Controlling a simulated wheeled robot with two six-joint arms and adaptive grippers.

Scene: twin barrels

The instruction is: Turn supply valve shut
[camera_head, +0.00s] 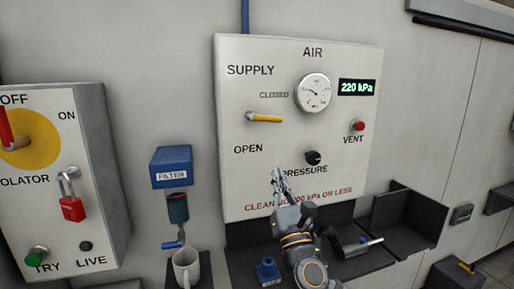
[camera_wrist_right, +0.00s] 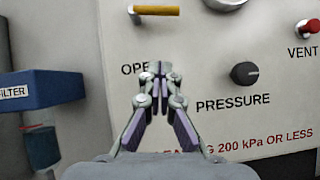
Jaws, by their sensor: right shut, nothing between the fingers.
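The supply valve has a yellow lever (camera_head: 265,118) on the AIR panel (camera_head: 235,195), below the SUPPLY label. The lever lies about horizontal, pointing right from its pivot, between the CLOSED and OPEN labels. The lever also shows at the top of the right wrist view (camera_wrist_right: 158,11). My right gripper (camera_head: 281,177) is in front of the panel's lower part, below the lever and apart from it. In the right wrist view its fingers (camera_wrist_right: 160,72) are together and empty, beside the OPEN label. My left gripper is not in view.
The panel carries a gauge (camera_head: 312,93), a display (camera_head: 360,87) reading 220 kPa, a red VENT button (camera_head: 359,126) and a black PRESSURE knob (camera_head: 313,158). A blue filter (camera_head: 171,167) hangs to the left, above a mug (camera_head: 187,268). The isolator box (camera_head: 95,160) with a red padlock (camera_head: 72,208) stands at far left.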

